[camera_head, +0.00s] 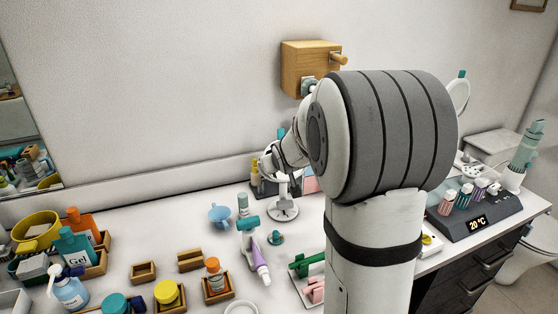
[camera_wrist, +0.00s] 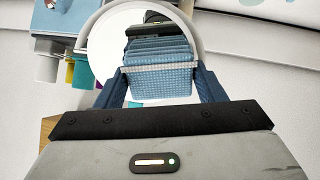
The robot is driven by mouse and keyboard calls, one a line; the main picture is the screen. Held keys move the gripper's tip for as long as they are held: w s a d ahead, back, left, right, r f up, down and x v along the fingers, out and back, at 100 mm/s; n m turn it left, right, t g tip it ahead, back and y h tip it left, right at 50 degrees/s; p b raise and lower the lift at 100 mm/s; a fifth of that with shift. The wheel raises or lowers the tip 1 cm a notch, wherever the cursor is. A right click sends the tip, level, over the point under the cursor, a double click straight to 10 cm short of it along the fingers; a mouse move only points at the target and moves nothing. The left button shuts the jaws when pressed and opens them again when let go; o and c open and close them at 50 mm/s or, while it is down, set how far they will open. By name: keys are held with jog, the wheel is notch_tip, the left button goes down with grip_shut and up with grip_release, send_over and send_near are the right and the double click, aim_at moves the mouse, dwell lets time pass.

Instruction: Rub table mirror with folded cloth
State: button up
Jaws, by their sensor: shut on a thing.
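The table mirror (camera_wrist: 104,48) is a round glass in a white rim, filling the upper middle of the wrist view. In the head view its white stand and round base (camera_head: 283,211) show on the counter, with its upper part largely hidden by my arm. My gripper (camera_wrist: 157,88) is shut on the folded cloth (camera_wrist: 157,83), a blue textured pad with a pale edge, held between the dark blue fingers. The cloth is in front of the glass, and its reflection appears just above it. I cannot tell for sure whether it touches. My gripper is hardly visible in the head view.
A wooden box (camera_head: 311,66) is on the wall above. A dark scale-like unit (camera_head: 478,222) is at right. Bottles crowd the left end.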

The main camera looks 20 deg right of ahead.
jog(key=p+v, duration=0.1)
jog(key=v, duration=0.4)
jog(key=shift+s+r+p, duration=0.1)
jog(key=shift+p, duration=0.3)
jog(key=shift+r, duration=0.1)
jog(key=p+v, duration=0.1)
jog(key=v, duration=0.2)
dwell(0.5)
